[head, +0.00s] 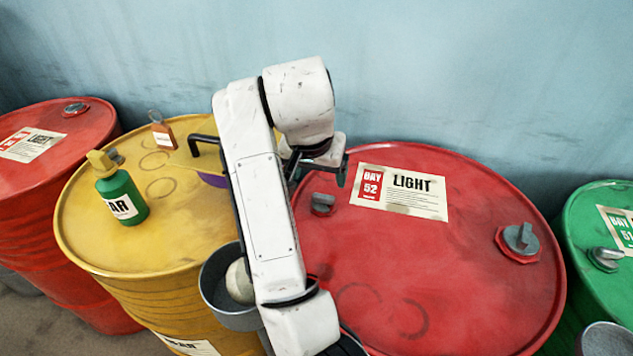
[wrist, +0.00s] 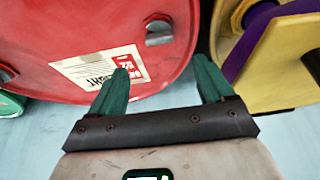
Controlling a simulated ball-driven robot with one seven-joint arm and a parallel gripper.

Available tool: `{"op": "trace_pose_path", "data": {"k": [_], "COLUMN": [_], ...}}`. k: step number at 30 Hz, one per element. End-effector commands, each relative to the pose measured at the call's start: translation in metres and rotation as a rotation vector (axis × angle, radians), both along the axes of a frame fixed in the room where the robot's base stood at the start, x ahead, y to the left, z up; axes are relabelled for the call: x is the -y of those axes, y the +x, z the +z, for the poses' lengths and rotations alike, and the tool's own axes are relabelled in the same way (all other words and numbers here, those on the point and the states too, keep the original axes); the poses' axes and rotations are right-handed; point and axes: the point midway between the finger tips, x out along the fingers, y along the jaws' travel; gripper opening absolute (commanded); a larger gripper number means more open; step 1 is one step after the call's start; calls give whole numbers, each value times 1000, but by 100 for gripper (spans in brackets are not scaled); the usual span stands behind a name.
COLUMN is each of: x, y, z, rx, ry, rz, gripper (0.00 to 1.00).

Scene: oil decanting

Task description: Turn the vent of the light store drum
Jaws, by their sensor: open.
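A red drum (head: 450,275) marked "LIGHT" and "DAY 52" stands in the middle right of the head view. Its small grey vent (head: 322,204) sits on the lid near the left rim. A larger grey cap (head: 520,240) on a red base sits on the right side of the lid. My gripper (head: 318,172) is open and empty over the drum's left edge, close to the vent and apart from it. In the wrist view, the vent (wrist: 158,32) shows beyond the gap between the green fingers (wrist: 162,78). The drum's label (wrist: 95,70) is partly hidden by one finger.
Another red "LIGHT" drum (head: 40,185) is far left, a green drum (head: 590,285) far right. A blue wall (head: 450,70) stands behind.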

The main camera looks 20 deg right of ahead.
Motion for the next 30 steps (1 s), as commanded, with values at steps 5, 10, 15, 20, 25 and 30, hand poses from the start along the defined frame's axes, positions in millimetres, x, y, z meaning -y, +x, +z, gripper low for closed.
{"op": "trace_pose_path", "data": {"k": [5,10,15,20,25,30], "x": [8,13,19,23,24,24], "y": [7,16,24,30,32,32], "z": [-28,-54,-78,-92,-97,-97], "rx": [-3,-3,-5,-3,-1,-1], "ry": [-2,-1,-1,-1,-1,-1], "rz": [-2,0,1,-1,0,1], "gripper": [81,81,81,81,81,81]}}
